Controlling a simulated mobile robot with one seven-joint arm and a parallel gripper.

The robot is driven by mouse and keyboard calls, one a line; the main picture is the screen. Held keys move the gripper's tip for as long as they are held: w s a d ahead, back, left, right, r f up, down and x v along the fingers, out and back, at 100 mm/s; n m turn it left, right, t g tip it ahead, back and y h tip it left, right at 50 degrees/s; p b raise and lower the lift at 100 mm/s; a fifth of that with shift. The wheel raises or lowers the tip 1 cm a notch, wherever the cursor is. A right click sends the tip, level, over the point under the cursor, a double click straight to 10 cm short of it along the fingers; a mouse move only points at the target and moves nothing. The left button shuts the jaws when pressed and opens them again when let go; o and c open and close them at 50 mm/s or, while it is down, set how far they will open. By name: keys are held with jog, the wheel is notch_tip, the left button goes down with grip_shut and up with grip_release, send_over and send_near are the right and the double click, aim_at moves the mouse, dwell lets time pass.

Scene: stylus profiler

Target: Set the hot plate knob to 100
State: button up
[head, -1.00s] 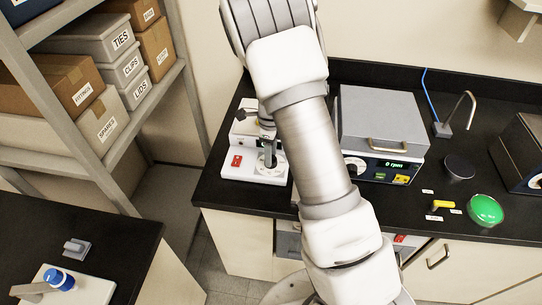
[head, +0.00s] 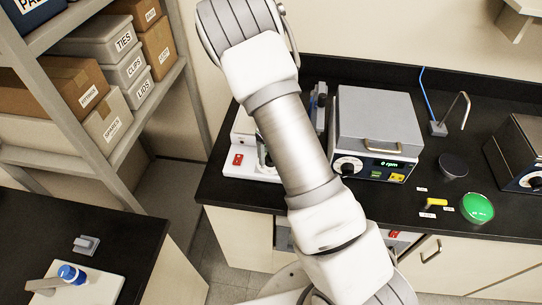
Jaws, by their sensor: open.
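A white benchtop unit (head: 232,170) with a red switch (head: 237,159) stands at the left end of the black bench and looks like the hot plate. My arm crosses in front of it and covers its right part, so its knob and any dial marks cannot be made out. My gripper is hidden behind my arm; a small dark part shows at the arm's left edge above the unit, too little to identify.
A grey-lidded centrifuge (head: 378,115) with a lit display stands right of my arm. A green dish (head: 477,208), a yellow-handled item (head: 436,203) and a dark round pad (head: 453,165) lie farther right. A shelf (head: 150,130) with labelled boxes stands left.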

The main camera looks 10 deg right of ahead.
notch_tip(320, 180, up, 6)
jog(key=p, duration=0.5)
jog(key=shift+r, duration=1)
notch_tip(320, 180, up, 18)
jog(key=f+b, duration=0.1)
jog(key=s+r+n+t+b, duration=0.2)
jog(key=s+n+b, duration=0.1)
jog(key=s+n, duration=0.9)
jog(key=s+r+n+t+b, duration=0.3)
jog(key=s+n, duration=1)
jog(key=n, duration=0.5)
jog(key=shift+s+r+n+t, duration=0.2)
jog(key=shift+r+n+t, duration=0.1)
